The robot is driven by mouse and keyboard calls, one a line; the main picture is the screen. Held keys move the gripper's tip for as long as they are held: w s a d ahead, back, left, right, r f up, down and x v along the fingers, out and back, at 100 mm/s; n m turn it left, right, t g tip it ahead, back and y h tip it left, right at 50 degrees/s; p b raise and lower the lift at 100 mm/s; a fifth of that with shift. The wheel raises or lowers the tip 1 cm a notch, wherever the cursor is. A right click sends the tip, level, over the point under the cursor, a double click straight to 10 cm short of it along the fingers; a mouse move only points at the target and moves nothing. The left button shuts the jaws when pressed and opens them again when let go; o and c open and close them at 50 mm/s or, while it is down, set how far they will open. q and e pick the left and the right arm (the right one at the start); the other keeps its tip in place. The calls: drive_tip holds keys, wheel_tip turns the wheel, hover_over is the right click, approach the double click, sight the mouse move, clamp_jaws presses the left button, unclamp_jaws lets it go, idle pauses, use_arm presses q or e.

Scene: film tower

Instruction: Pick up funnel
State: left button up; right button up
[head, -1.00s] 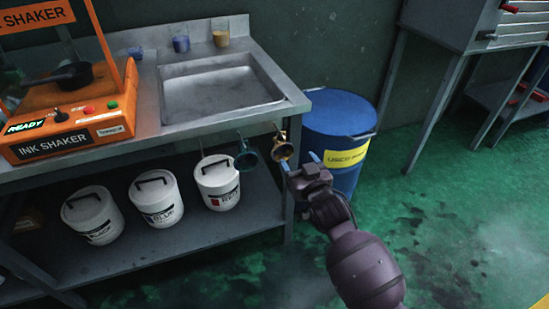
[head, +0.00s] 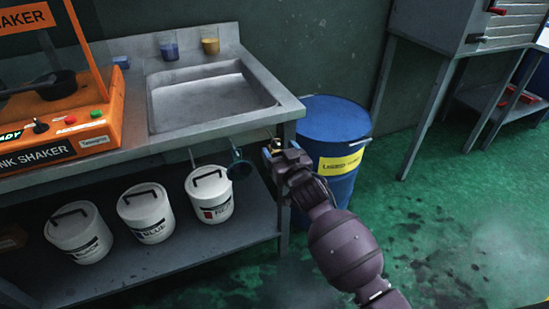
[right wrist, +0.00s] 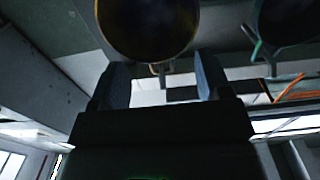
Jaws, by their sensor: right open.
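Two funnels hang below the front edge of the sink counter. The teal funnel (head: 239,166) is in plain sight in the head view. The brass funnel (head: 273,143) is mostly hidden behind my right gripper (head: 276,153). In the right wrist view the wide dark round mouth of the brass funnel (right wrist: 148,28) is just beyond my fingers. The right gripper's fingers (right wrist: 163,80) are apart, with the funnel's narrow part or hook showing between them; contact cannot be told. The teal funnel (right wrist: 290,20) is at the upper right there. My left gripper is not in view.
The counter (head: 190,133) with its sink is above the funnels. Several white buckets (head: 146,212) stand on the shelf below. A blue drum (head: 332,125) stands close to the right of the counter. The orange ink shaker (head: 60,140) is at left.

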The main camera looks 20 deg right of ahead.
drive_tip(key=shift+w+f, duration=0.25)
drive_tip(key=shift+w, duration=0.3)
drive_tip(key=shift+w+f, duration=0.2)
drive_tip(key=shift+w, duration=0.3)
drive_tip(key=shift+w+r+b, duration=0.25)
drive_tip(key=shift+w+b, duration=0.1)
drive_tip(key=shift+w, duration=0.15)
